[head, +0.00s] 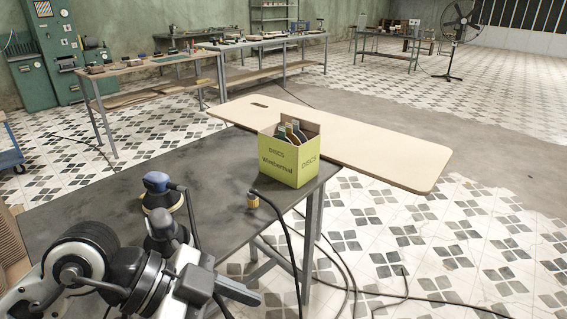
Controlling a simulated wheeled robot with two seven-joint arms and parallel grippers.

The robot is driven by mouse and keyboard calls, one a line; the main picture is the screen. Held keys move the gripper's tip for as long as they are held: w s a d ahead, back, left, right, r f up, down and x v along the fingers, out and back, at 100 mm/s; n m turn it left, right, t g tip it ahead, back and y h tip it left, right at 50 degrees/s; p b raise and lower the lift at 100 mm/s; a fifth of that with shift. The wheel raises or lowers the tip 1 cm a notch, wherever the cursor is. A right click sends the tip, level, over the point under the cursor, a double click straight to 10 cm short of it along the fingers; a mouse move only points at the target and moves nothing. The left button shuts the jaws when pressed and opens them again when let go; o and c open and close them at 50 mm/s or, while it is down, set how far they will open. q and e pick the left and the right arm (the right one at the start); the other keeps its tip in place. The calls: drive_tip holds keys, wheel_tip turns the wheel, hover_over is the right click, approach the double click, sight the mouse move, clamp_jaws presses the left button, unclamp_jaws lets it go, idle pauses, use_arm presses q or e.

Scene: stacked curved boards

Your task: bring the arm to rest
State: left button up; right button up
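My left arm comes in at the bottom left. Its gripper (238,298) is low in front of the dark table, with dark fingers pointing right and the tips near the frame's bottom edge. Whether the fingers are apart or closed is unclear from this angle, and I see no board at them. My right arm and gripper are out of view. A long beige board (370,152) with rounded corners and a dark slot at its far left end lies beyond the table, reaching out to the right. What supports it is hidden.
The dark table (110,195) holds a yellow-green discs box (290,165) at its right corner. A blue-topped sander (160,192) and a hose with a brass end (253,200) are nearer my arm. Cables lie on the tiled floor to the right.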

use_arm(q)
drive_tip(key=w+d+r+t+h, duration=0.2)
drive_tip(key=d+r+h, duration=0.25)
drive_tip(key=h, duration=0.45)
drive_tip(key=w+a+n+t, duration=0.4)
drive_tip(key=w+n+t, duration=0.15)
drive_tip(key=t, duration=0.45)
drive_tip(key=w+a+f+n+t+y, duration=0.1)
drive_tip(key=a+f+n+t+y, duration=0.1)
drive_tip(key=a+f+n+y, duration=0.4)
drive_tip(key=w+a+f+n+t+y, duration=0.15)
drive_tip(key=f+n+y, duration=0.25)
drive_tip(key=f+y, duration=0.5)
drive_tip(key=s+a+f+g+y, duration=0.1)
drive_tip(key=s+f+g, duration=0.2)
drive_tip(key=s+f, duration=0.2)
drive_tip(key=s+a+f+g, duration=0.2)
drive_tip(key=s+f, duration=0.4)
drive_tip(key=f, duration=0.6)
drive_tip(key=shift+f+g+y, duration=0.15)
drive_tip(key=shift+g+y, duration=0.25)
drive_tip(key=shift+g, duration=0.05)
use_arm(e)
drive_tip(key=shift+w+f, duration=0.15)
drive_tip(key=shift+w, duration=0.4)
